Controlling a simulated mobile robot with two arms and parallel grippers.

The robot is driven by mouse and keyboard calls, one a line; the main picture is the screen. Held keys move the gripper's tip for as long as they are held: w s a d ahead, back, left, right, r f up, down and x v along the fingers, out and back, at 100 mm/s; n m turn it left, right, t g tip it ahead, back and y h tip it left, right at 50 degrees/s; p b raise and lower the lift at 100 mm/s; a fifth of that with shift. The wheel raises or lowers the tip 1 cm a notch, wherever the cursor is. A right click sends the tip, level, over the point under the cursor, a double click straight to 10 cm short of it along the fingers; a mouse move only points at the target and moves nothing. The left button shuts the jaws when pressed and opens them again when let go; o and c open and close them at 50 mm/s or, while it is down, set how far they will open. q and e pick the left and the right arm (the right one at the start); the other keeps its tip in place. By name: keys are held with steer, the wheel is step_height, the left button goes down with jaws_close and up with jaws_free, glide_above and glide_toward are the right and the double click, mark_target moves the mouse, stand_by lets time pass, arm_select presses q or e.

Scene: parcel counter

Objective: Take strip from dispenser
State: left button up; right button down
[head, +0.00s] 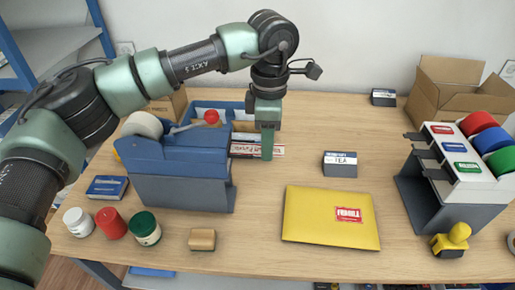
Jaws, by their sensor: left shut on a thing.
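The blue and grey dispenser (180,180) stands at the left of the table, with a white roll (144,125) on top and a red-knobbed lever (211,117). I cannot tell whether the strip is still joined to the dispenser. My right gripper is not in view.
A yellow envelope (310,217) with a red label lies front centre. A small dark box (340,165) stands behind it. A label rack (450,165) with coloured rolls and an open carton (452,92) are right. Jars (111,223) and a tan block (202,239) stand front left.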

arm_select(q)
steer(key=shift+d+r+p, duration=0.3)
steer(key=shift+r+p, duration=0.15)
steer(key=shift+r, duration=0.3)
steer(key=shift+d+r+p, duration=0.3)
steer(key=shift+r+p, duration=0.1)
steer(key=shift+r, duration=0.35)
step_height(320, 180, up, 9)
steer(key=a+p, duration=0.1)
steer(key=p, duration=0.5)
steer(key=shift+a, duration=0.15)
